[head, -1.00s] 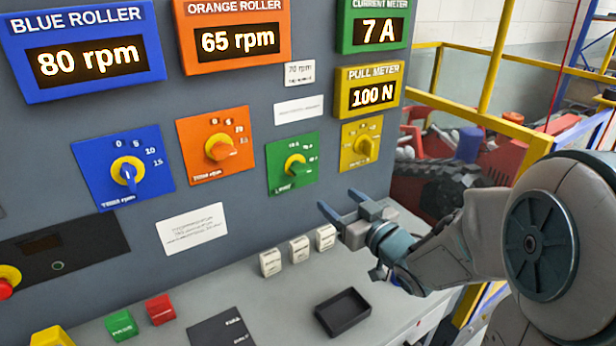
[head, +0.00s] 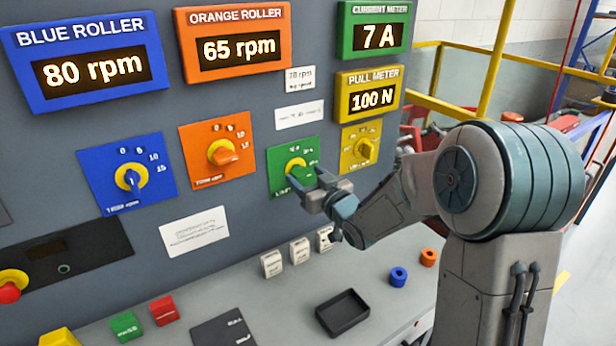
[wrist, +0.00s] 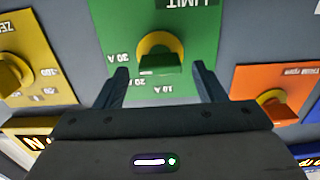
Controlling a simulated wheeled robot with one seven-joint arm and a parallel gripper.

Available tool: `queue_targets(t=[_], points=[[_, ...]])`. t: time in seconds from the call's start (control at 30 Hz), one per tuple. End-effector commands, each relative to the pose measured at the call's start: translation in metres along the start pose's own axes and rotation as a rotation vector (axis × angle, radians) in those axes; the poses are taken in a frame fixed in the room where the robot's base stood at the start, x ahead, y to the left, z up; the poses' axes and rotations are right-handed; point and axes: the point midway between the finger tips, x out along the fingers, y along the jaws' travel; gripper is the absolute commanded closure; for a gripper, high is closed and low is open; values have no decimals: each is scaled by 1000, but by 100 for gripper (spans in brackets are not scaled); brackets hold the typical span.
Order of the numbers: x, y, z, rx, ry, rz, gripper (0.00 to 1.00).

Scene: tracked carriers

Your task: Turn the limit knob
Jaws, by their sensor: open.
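The limit knob (head: 297,168) is a green handle on a yellow ring, on a green plate (head: 279,160) of the upright grey console. In the wrist view the limit knob (wrist: 160,62) shows upside down, with "LIMIT" and 10 A, 20 A and 30 A marks around it. My gripper (head: 308,182) is right in front of the green plate and partly covers its lower right. In the wrist view my gripper (wrist: 160,78) is open, with one fingertip on each side of the knob. I see no contact; whether the tips reach past the knob's front is unclear.
Beside it are the orange knob (head: 222,153), the yellow knob (head: 364,150) and the blue knob (head: 130,178). The current meter (head: 373,37) reads 7 A.

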Motion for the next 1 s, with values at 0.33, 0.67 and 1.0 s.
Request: queue_targets(t=[0.33, 0.67, 1.0], points=[[0, 0, 0, 0, 0, 0, 67], [0, 0, 2, -15, 0, 0, 81], [0, -1, 7, -182, 4, 0, 81]])
